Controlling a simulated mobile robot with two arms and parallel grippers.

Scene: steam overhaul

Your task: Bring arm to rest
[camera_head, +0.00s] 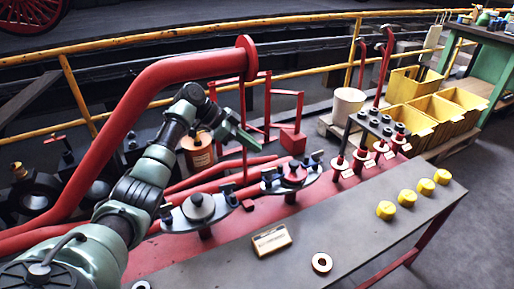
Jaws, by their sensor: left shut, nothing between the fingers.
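My left arm comes in from the lower left in the head view, grey-green with dark joints. It reaches up over the bench and bends at the wrist. My left gripper (247,140) is shut and empty. It hangs in front of the red pipework, and in the picture it lies above the black clamp-like fitting on the bench. The gap between them is hard to judge. My right gripper is not in view.
A grey bench (350,235) holds a tan block (271,240), a pale ring (322,263) and several yellow knobs (386,210). A thick red pipe (165,72) arches beside my arm. Yellow bins (408,115) stand at the back right.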

